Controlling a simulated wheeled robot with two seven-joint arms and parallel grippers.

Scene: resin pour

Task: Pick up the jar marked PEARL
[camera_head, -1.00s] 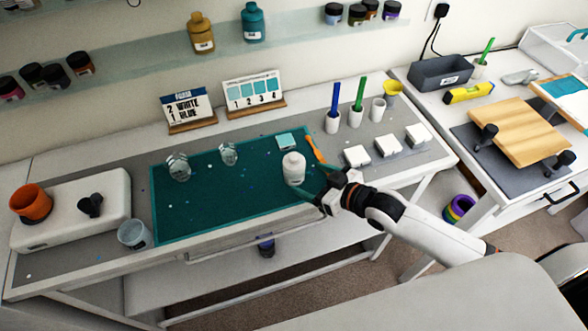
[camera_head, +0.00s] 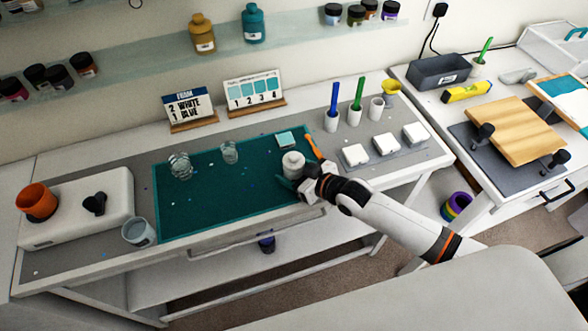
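No label reading PEARL can be made out on any jar. A white jar or bottle with a rounded top (camera_head: 293,160) stands upright on the teal mat (camera_head: 200,215), near the mat's right end. My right gripper (camera_head: 292,181) is low at the jar's front right side, with a dark greenish finger in front of its lower part. The other finger is hidden or too small to tell, so I cannot see whether the gripper grips the jar. Small dark-lidded jars stand on the wall shelf at left (camera_head: 60,76) and at right (camera_head: 356,14). My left gripper is out of view.
Two clear cups (camera_head: 180,166) (camera_head: 229,152) stand on the mat, and another (camera_head: 138,232) at its left front corner. An orange tool (camera_head: 313,146) lies by the mat's right edge.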

